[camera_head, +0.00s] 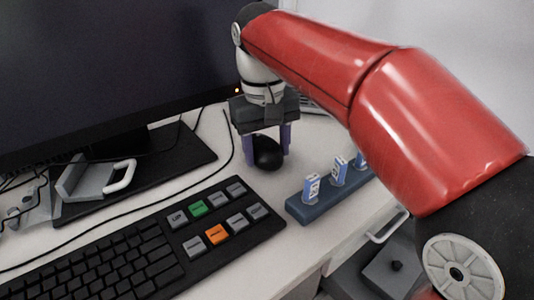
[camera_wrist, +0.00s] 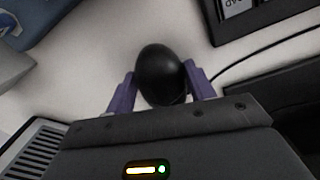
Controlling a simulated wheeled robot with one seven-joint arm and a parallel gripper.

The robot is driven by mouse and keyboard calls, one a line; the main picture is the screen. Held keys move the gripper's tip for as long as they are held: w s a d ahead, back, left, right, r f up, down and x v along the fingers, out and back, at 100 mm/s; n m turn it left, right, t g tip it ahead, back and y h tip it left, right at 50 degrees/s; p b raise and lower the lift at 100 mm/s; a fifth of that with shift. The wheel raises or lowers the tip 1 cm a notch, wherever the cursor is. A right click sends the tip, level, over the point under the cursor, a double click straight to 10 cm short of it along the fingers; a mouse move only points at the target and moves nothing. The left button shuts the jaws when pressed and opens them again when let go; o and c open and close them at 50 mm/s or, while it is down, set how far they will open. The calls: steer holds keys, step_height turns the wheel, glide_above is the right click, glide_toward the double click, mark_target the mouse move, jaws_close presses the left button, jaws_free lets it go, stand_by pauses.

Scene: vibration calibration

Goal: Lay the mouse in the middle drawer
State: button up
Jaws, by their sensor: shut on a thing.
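The black mouse (camera_head: 267,153) is between the two purple fingers of my gripper (camera_head: 268,146), over the white desk behind the keyboard. In the wrist view the mouse (camera_wrist: 160,74) sits between the fingertips of my gripper (camera_wrist: 160,84), which is shut on it. I cannot tell whether the mouse touches the desk. A drawer unit with a light handle (camera_head: 388,226) shows under the desk's front edge at the lower right. It is partly hidden by my red arm, and I cannot tell which drawer is the middle one.
A black keyboard (camera_head: 110,262) with a pad of large keys lies at the front left. A blue rack (camera_head: 331,197) with several small blue-and-white items stands right of the mouse. A monitor (camera_head: 100,70) stands behind, with cables and a white-handled object (camera_head: 97,180) near its base.

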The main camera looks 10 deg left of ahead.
steer(key=shift+f, duration=0.4)
steer(key=shift+f, duration=0.1)
steer(key=o, duration=1)
steer(key=shift+f+b, duration=0.15)
steer(key=shift+b, duration=0.15)
